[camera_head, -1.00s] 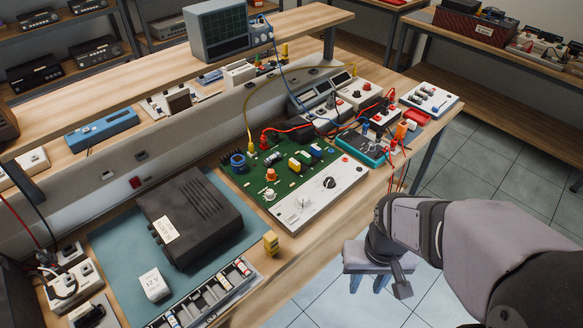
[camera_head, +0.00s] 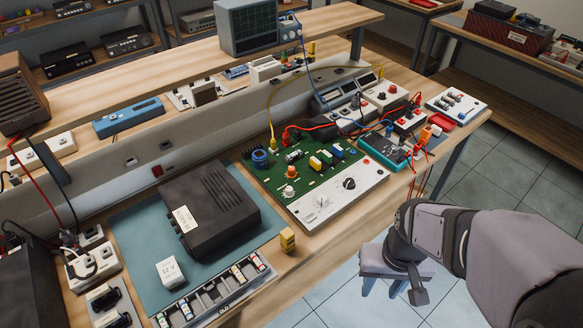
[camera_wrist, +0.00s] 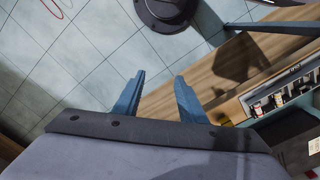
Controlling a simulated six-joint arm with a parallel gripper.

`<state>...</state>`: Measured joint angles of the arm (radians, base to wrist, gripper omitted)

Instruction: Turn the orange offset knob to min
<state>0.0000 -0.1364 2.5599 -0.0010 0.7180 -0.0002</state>
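The orange knob (camera_head: 292,171) stands on the green circuit board (camera_head: 325,180) in the head view, near the board's left part. It is small, and its pointer setting cannot be read. A cream knob (camera_head: 288,191) is just in front of it. My gripper (camera_head: 382,288) hangs over the floor in front of the bench, to the right of and nearer than the board, apart from the knob. In the wrist view my gripper (camera_wrist: 160,78) has two blue fingers spread apart with nothing between them. The knob does not show in the wrist view.
A white panel with a black knob (camera_head: 349,183) borders the board. A black box (camera_head: 208,210) lies left on a teal mat (camera_head: 135,240). A yellow block (camera_head: 287,240) sits near the bench edge. Red and yellow leads rise behind the board. The floor in front is open.

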